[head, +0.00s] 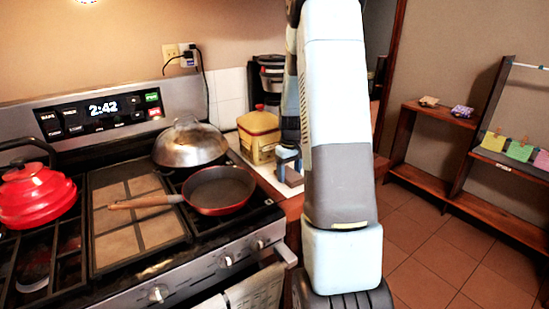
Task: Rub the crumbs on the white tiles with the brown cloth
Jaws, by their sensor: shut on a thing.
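My gripper (289,178) is low over the white tiles (264,173) of the counter, right of the stove, partly hidden behind my own arm. It is shut on a small brownish patch, which looks like the brown cloth (292,174); little of it shows. Whether the cloth touches the tiles is hard to tell. No crumbs can be made out on the strip of tiles in view, and my arm hides the tiles further right.
A yellow canister with a red lid (260,136) stands just left of my gripper. The stove (237,255) holds a red-rimmed frying pan (220,190), a domed metal lid (190,143) and a red kettle (34,195). A coffee maker (268,75) stands behind. Wooden shelves (440,185) are at right.

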